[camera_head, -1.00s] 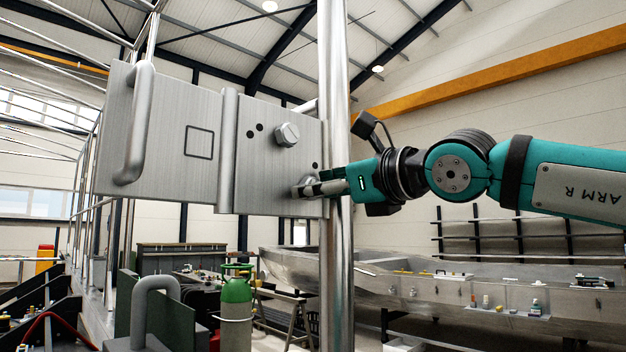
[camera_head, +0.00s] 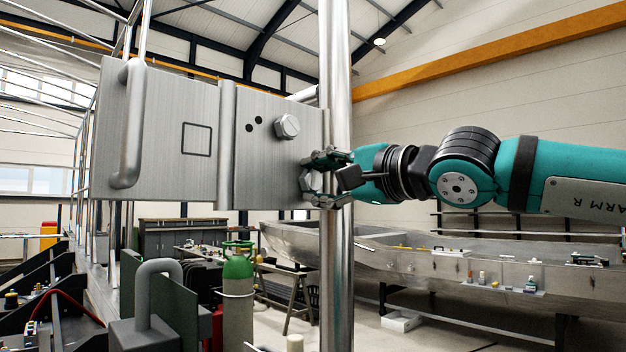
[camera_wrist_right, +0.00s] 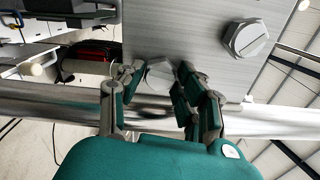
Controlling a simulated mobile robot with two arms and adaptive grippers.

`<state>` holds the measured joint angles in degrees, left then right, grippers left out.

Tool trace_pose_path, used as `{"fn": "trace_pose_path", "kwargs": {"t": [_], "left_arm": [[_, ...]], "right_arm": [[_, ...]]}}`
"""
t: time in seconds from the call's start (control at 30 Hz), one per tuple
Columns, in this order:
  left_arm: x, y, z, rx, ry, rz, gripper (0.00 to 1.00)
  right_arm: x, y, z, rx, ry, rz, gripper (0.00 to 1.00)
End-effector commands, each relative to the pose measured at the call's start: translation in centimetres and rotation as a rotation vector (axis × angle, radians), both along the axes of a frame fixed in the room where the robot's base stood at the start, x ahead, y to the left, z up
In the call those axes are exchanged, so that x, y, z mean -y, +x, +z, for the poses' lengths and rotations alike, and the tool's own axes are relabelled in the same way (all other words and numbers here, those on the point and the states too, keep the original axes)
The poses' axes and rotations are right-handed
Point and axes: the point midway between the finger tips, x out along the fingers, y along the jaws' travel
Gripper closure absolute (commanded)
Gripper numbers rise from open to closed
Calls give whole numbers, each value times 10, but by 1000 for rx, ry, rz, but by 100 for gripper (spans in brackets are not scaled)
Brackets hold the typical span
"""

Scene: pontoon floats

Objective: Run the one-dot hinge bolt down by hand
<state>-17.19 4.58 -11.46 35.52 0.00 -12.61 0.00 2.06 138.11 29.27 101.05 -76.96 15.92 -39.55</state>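The one-dot hinge bolt (camera_head: 313,182) is the lower hex bolt at the right edge of the brushed metal hinge plate (camera_head: 262,170). Its single dot is hidden by my gripper. My right gripper (camera_head: 322,180) reaches in from the right, one finger above and one below the bolt head. In the right wrist view the bolt head (camera_wrist_right: 159,76) sits between the fingertips (camera_wrist_right: 160,80), with small gaps seeming to show at its sides. The gripper looks open around it. The other bolt (camera_head: 287,126), with two dots, stands out above left. My left gripper is not in view.
A shiny vertical post (camera_head: 336,80) stands right behind the hinge plate, close to my right gripper. A large grab handle (camera_head: 131,125) juts from the panel at left. A green gas cylinder (camera_head: 238,290) and a metal boat hull (camera_head: 420,262) stand lower and behind.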

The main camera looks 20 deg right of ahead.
Motion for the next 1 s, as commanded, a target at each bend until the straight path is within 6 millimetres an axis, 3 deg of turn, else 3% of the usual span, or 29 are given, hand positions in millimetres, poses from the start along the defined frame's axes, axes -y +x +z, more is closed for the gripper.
{"fn": "trace_pose_path", "kwargs": {"t": [0.03,0.2,0.37,0.8,1.0], "left_arm": [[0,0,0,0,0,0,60],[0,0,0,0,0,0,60],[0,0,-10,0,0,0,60],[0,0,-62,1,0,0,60],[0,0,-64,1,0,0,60]], "right_arm": [[0,0,0,0,1,0,74],[0,0,0,-2,2,0,95],[0,0,-4,-29,79,-1,95],[-1,1,-5,-296,849,-2,95],[-1,1,-1,-351,997,-2,95]]}}
